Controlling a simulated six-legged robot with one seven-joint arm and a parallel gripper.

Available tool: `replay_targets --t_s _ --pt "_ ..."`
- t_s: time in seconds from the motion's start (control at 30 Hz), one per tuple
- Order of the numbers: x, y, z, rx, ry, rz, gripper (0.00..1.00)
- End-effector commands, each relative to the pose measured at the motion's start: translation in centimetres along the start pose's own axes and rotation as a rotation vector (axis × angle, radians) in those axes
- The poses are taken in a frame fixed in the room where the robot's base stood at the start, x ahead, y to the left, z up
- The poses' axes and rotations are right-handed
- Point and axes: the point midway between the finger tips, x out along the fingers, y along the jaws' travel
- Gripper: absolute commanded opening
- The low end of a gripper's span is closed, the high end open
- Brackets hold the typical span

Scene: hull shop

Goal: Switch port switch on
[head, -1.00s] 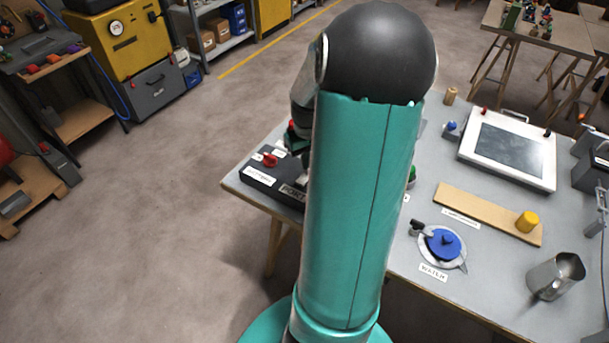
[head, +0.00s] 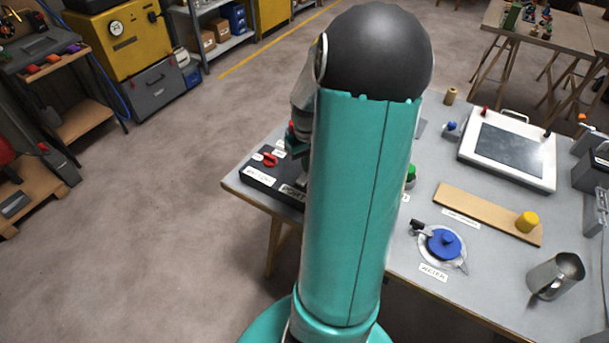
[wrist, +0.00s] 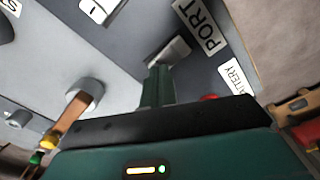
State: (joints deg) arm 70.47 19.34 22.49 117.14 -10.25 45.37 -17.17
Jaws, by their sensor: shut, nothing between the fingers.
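The switch panel, a black box (head: 262,184) with a PORT label, sits at the table's near left corner in the head view. In the wrist view the PORT label (wrist: 200,27) lies beside a pale metal lever (wrist: 172,50), which appears to be the port switch. My gripper (wrist: 158,82) is shut and empty, its fingertips right at the lever; I cannot tell whether they touch it. The lever's on or off position is not clear. In the head view my arm hides most of the gripper and the lever.
A red handle (head: 269,159) stands on the same box near the BATTERY label (wrist: 236,76).

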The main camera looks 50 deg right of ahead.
Motion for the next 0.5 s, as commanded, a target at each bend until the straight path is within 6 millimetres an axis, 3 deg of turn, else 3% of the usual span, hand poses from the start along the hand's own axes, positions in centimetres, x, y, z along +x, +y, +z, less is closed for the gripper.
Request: replay_targets --t_s 0.5 --pt "0.73 -0.05 0.00 -0.001 0.000 0.000 0.00"
